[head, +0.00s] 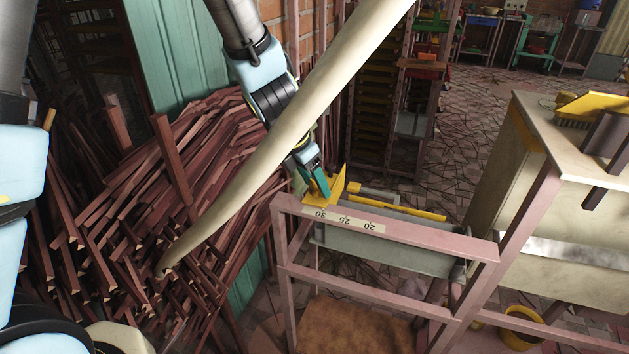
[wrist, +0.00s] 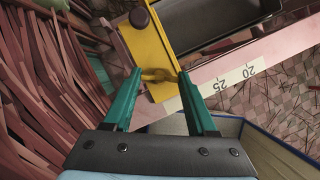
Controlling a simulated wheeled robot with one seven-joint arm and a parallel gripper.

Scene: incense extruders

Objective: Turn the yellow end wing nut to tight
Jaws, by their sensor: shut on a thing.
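The yellow end wing nut (wrist: 158,75) sits on a yellow end plate (wrist: 150,45) at the end of the extruder frame. My gripper (wrist: 159,78) has its two green fingers on either side of the wing nut and is shut on it. In the head view, my gripper (head: 322,190) reaches down to the yellow end plate (head: 341,183) near the "30" end of the scale. There the fingers mostly hide the wing nut. A dark round knob (wrist: 140,18) is on the same plate.
A pink frame rail (head: 420,232) with a white scale strip (head: 345,219) runs right from the plate, beside a grey trough (head: 385,250). A large heap of reddish sticks (head: 150,200) lies left. A long pale curved pole (head: 290,120) crosses the head view. A pale cabinet (head: 570,225) stands right.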

